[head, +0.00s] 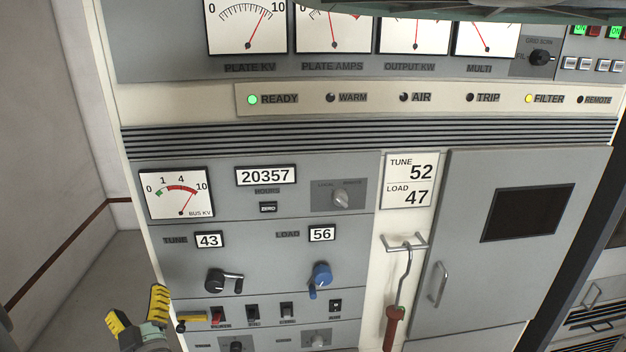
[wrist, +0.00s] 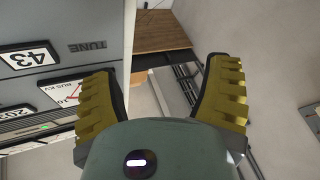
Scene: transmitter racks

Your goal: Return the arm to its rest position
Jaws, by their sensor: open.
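My gripper (head: 140,318) is at the lower left in the head view, in front of the lower left corner of the transmitter rack. Its two yellow ribbed fingers are spread apart. In the wrist view my gripper (wrist: 161,105) is open with nothing between its fingers. The grey rack panel (wrist: 90,20) shows tilted at the left of the wrist view, with the TUNE counter (wrist: 30,57) reading 43. The same TUNE counter (head: 208,240) shows in the head view.
The black tune crank (head: 222,281) and blue load crank (head: 321,275) stick out of the rack. A red-handled hook (head: 394,318) hangs on the cream strip beside the cabinet door (head: 470,290). Clear floor (head: 110,265) and a wall (head: 35,130) lie to the left.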

